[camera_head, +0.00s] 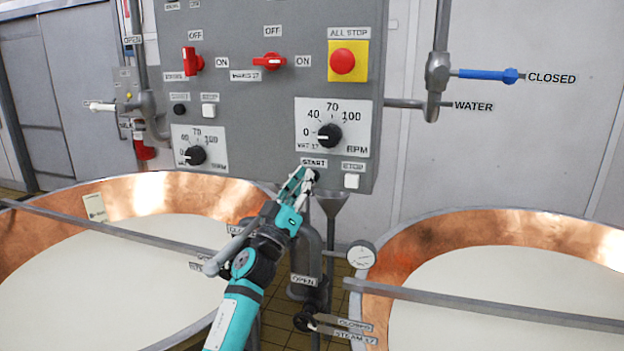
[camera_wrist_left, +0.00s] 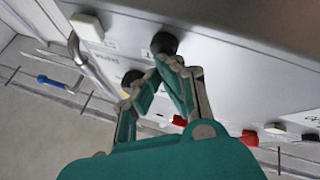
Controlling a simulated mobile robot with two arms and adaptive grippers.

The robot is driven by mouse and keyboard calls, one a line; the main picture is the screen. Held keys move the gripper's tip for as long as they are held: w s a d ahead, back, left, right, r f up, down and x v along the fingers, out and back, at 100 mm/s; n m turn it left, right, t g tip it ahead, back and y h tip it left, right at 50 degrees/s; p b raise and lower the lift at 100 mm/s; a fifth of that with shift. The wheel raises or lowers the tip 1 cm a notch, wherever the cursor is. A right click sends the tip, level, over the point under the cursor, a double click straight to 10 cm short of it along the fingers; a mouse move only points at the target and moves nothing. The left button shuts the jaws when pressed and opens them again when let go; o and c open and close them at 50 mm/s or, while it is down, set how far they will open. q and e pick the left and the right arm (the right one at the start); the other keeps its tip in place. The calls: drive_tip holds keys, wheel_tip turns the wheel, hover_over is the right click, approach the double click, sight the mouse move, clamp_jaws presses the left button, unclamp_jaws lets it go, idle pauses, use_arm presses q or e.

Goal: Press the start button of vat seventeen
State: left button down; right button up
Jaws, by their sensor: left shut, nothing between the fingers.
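The grey control panel (camera_head: 262,90) hangs above the vats. Its right-hand dial (camera_head: 329,136) is marked VAT 17 and RPM, with the pointer near 0. Below it, under the START label (camera_head: 314,162), is a black round button (camera_head: 315,174), partly hidden by my gripper; it also shows in the left wrist view (camera_wrist_left: 164,42). My left gripper (camera_head: 306,176) is shut and empty, its fingertips at this button, touching or nearly so; I cannot tell if it is pressed in. The white STOP button (camera_head: 351,181) is just to the right.
A red ALL STOP button (camera_head: 342,61) on yellow and a red switch (camera_head: 269,60) are above. Copper vats (camera_head: 130,197) (camera_head: 480,232) with white liquid stand below on both sides, bars across them. Pipes and a gauge (camera_head: 361,255) are between them. A blue-handled water valve (camera_head: 487,75) is at right.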

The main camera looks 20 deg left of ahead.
use_arm(q)
drive_tip(key=shift+w, duration=0.35)
drive_tip(key=shift+s+r, duration=0.1)
idle(0.5)
drive_tip(key=shift+s+p, duration=0.7)
drive_tip(key=shift+s, duration=0.15)
drive_tip(key=s+p, duration=0.3)
drive_tip(key=s, duration=0.2)
drive_tip(key=shift+a, duration=0.1)
idle(0.4)
